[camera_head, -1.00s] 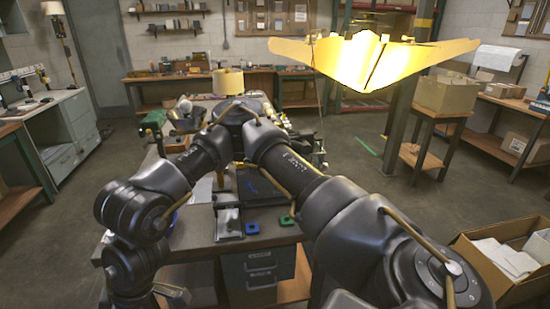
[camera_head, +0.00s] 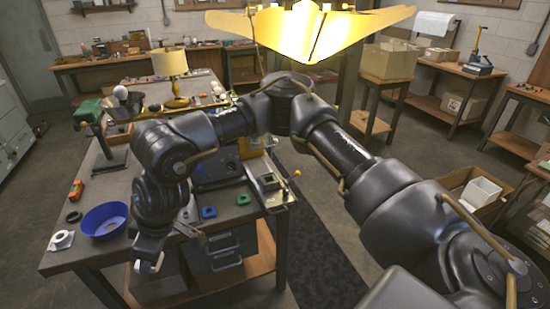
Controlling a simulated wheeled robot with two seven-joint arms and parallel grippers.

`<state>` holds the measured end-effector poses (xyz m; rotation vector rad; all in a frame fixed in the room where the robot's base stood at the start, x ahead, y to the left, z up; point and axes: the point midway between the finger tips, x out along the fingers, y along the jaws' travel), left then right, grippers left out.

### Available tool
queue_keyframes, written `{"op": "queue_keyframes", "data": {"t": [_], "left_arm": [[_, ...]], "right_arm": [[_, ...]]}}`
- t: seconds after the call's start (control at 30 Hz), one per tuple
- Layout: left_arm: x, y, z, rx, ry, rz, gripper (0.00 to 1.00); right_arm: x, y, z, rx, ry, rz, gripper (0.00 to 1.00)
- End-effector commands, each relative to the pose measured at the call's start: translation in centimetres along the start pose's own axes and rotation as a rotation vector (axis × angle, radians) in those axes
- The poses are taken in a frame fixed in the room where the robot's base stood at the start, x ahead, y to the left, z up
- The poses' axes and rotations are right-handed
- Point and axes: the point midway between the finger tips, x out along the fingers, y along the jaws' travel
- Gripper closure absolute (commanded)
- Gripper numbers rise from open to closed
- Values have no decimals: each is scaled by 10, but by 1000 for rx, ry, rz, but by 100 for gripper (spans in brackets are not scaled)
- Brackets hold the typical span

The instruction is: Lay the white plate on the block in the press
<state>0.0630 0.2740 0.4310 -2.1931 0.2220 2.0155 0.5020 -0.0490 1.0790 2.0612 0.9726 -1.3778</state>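My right arm reaches in from the right and bends down at the left over the bench's front edge. Its gripper (camera_head: 149,264) hangs low in front of the bench, and I cannot tell whether its fingers are open or shut. My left gripper is not in view. A pale flat piece (camera_head: 189,212) shows beside my forearm, partly hidden; I cannot tell whether it is the white plate. A metal fixture with a square block (camera_head: 268,181) and yellow-knobbed rods stands at the bench's right edge; I cannot tell whether it is the press.
A bright lampshade (camera_head: 310,33) hangs overhead. A cardboard box (camera_head: 465,185) stands right.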

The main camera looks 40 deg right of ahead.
Motion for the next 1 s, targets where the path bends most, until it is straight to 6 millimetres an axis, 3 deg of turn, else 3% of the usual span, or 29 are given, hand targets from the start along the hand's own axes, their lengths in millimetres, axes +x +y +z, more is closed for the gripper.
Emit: {"op": "queue_keyframes", "data": {"t": [0.03, 0.1, 0.2, 0.3, 0.43, 0.57, 0.8, 1.0], "left_arm": [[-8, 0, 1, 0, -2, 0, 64], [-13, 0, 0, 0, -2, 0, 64], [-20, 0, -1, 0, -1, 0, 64], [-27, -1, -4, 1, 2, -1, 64], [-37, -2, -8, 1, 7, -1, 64], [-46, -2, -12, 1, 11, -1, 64], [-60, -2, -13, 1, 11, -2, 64], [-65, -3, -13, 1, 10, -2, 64]], "right_arm": [[-8, 15, -22, 40, 3, 13, 77], [-16, 38, -45, 93, 3, 33, 77], [-27, 76, -68, 172, 0, 65, 77], [-40, 121, -82, 260, 0, 106, 77], [-53, 188, -83, 396, -1, 164, 77], [-59, 253, -62, 537, -4, 219, 77], [-58, 346, 12, 762, -6, 305, 77], [-53, 378, 55, 847, -3, 344, 77]]}}
